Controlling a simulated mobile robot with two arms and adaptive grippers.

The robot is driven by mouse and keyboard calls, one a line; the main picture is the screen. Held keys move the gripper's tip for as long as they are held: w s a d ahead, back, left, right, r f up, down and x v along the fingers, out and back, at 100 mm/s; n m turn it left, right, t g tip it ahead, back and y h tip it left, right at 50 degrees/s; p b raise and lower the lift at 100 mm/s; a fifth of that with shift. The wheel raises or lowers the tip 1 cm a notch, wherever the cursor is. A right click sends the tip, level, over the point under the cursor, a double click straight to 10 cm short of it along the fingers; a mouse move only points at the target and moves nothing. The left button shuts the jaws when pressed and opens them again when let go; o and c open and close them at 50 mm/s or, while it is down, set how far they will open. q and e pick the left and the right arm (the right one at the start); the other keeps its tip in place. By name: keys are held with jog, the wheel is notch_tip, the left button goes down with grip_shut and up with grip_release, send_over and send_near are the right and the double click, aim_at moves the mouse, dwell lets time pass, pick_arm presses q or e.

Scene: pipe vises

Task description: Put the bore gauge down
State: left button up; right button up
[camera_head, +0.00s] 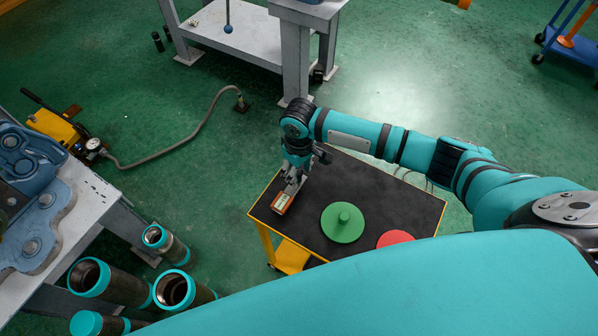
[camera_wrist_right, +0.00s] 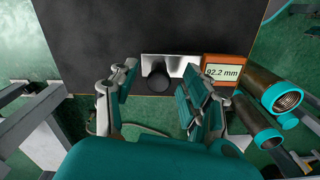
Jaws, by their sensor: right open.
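The bore gauge (camera_head: 282,204) is at the left corner of the black cart top (camera_head: 385,195). In the right wrist view its orange display box (camera_wrist_right: 222,72) reads 92.2 mm, beside a silver part (camera_wrist_right: 180,65) and a round black end (camera_wrist_right: 158,80). My right gripper (camera_head: 293,182) is low over the cart at the gauge. In the right wrist view, my right gripper (camera_wrist_right: 160,92) has its fingers spread, with the black end between them and a gap on both sides. The gauge appears to rest on the cart top. My left gripper is not seen.
A green disc with a knob (camera_head: 343,222) and a partly hidden red disc (camera_head: 395,239) lie on the cart. Several teal-ended pipes (camera_head: 120,285) stand at lower left. A yellow pump (camera_head: 55,127) with a hose is on the floor. The cart's far right part is clear.

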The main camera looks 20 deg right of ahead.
notch_tip(320, 180, up, 11)
jog(key=shift+r+b, duration=0.15)
jog(key=shift+b, duration=0.15)
